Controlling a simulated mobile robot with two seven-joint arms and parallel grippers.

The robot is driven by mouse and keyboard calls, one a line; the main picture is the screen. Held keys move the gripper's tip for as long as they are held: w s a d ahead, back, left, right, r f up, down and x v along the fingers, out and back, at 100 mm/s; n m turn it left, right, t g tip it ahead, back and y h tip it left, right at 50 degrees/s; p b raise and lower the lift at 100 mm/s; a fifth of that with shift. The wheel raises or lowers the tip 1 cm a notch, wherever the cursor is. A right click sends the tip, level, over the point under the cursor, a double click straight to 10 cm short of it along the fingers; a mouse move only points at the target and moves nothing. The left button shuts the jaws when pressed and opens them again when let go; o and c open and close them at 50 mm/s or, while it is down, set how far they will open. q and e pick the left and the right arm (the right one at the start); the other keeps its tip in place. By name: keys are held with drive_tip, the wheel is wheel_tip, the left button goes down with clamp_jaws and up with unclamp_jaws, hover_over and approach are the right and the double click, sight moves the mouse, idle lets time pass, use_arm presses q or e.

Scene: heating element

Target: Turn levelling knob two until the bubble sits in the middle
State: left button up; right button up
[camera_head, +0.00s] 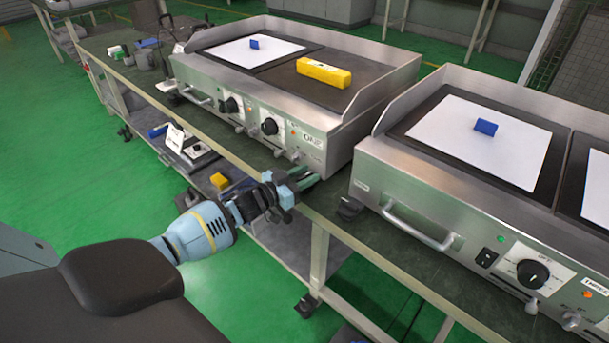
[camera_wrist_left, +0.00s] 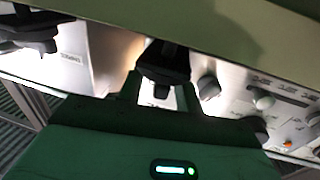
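A steel griddle (camera_head: 290,120) stands on the bench in the middle of the head view, with a yellow level (camera_head: 323,72) on its dark plate. The level's bubble is too small to make out. My left gripper (camera_head: 305,180) is at the griddle's near right corner, low by the bench edge. In the left wrist view, a black levelling knob (camera_wrist_left: 165,62) under the griddle stands between the tips of its two spread fingers (camera_wrist_left: 162,88). I cannot tell whether the fingers press on it. In the head view the gripper hides this knob. My right gripper is not in view.
Another griddle (camera_head: 470,180) stands close on the right, with a front handle (camera_head: 418,228) and a black foot (camera_head: 350,208) near my gripper. Black control dials (camera_head: 270,126) stick out from the middle griddle's front. The lower shelf holds a yellow block (camera_head: 219,181).

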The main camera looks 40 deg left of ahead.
sight(297, 179)
use_arm(q)
drive_tip(key=shift+s, duration=0.1)
drive_tip(key=p+v, duration=0.1)
drive_tip(key=v, duration=0.5)
drive_tip(key=shift+v, duration=0.85)
